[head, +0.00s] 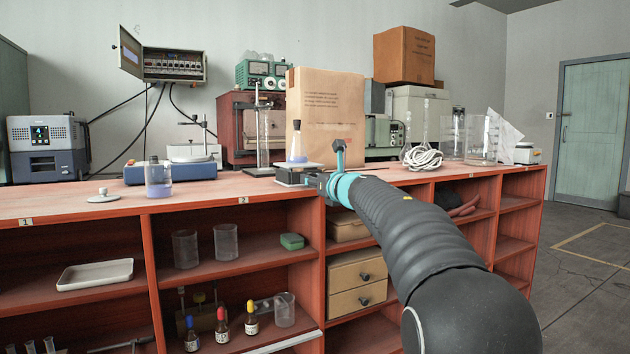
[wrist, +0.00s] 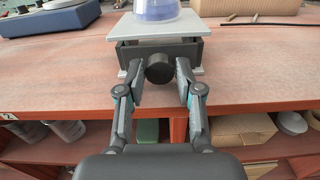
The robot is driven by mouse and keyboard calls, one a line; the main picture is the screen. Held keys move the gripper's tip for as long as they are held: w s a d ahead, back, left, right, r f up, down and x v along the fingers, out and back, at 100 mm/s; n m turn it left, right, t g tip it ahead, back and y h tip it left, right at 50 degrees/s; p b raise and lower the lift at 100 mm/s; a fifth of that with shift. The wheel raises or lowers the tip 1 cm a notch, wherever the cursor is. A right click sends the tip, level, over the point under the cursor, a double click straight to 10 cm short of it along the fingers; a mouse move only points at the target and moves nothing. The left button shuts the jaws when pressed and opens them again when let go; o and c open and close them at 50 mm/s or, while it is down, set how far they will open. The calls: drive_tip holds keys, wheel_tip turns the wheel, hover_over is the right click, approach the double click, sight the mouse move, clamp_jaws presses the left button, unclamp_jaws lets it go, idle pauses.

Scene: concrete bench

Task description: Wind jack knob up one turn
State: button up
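The lab jack (head: 290,184) stands near the bench's front edge, with a grey top plate (wrist: 155,27) and a dark frame below it. Its round black knob (wrist: 159,68) faces me in the wrist view. A flask with blue-violet liquid (head: 297,148) stands upright on the plate; its base also shows in the wrist view (wrist: 155,10). My gripper (wrist: 160,75) is open, with one finger on each side of the knob. Narrow gaps appear between the fingers and the knob. In the head view my gripper (head: 314,181) is at the jack and the knob is hidden.
Shelves are below the bench edge.

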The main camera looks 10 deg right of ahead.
clamp_jaws()
drive_tip(key=shift+r+m+p, duration=0.2)
drive_tip(key=shift+m+p, duration=0.65)
drive_tip(key=shift+m, duration=0.15)
drive_tip(key=shift+f+m, duration=0.15)
drive_tip(key=shift+m, duration=0.45)
drive_tip(key=o, duration=0.6)
unclamp_jaws()
drive_tip(key=shift+o, duration=0.2)
drive_tip(key=v, duration=1.2)
